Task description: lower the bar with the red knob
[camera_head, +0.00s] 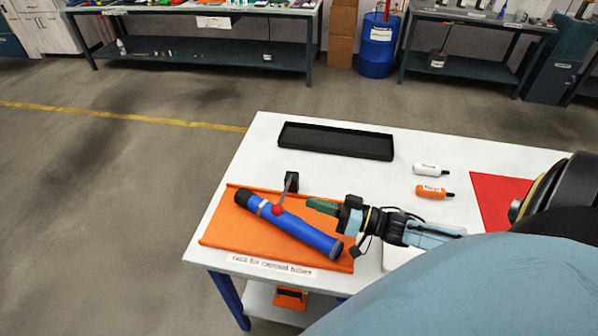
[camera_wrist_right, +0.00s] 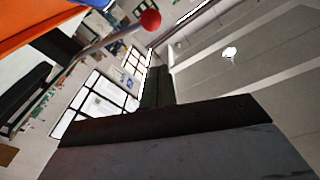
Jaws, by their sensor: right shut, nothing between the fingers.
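The bar (camera_head: 289,191) is a thin grey rod running from a black bracket (camera_head: 292,180) to a red knob (camera_head: 278,209). In the head view the knob overlaps a blue tube (camera_head: 312,233) with a black end, lying on an orange tray. Whether the knob touches the tube I cannot tell. My right gripper (camera_head: 312,203), with green fingers, is shut and empty just right of the knob, apart from it. In the right wrist view the knob (camera_wrist_right: 151,20) and bar (camera_wrist_right: 108,43) show beyond the shut fingers (camera_wrist_right: 157,72). My left gripper is not in view.
The orange tray (camera_head: 222,232) lies at the white table's (camera_head: 262,135) front left. A long black tray (camera_head: 335,141) stands behind it. A white bottle (camera_head: 426,169), an orange bottle (camera_head: 431,192) and a red mat (camera_head: 492,188) lie to the right.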

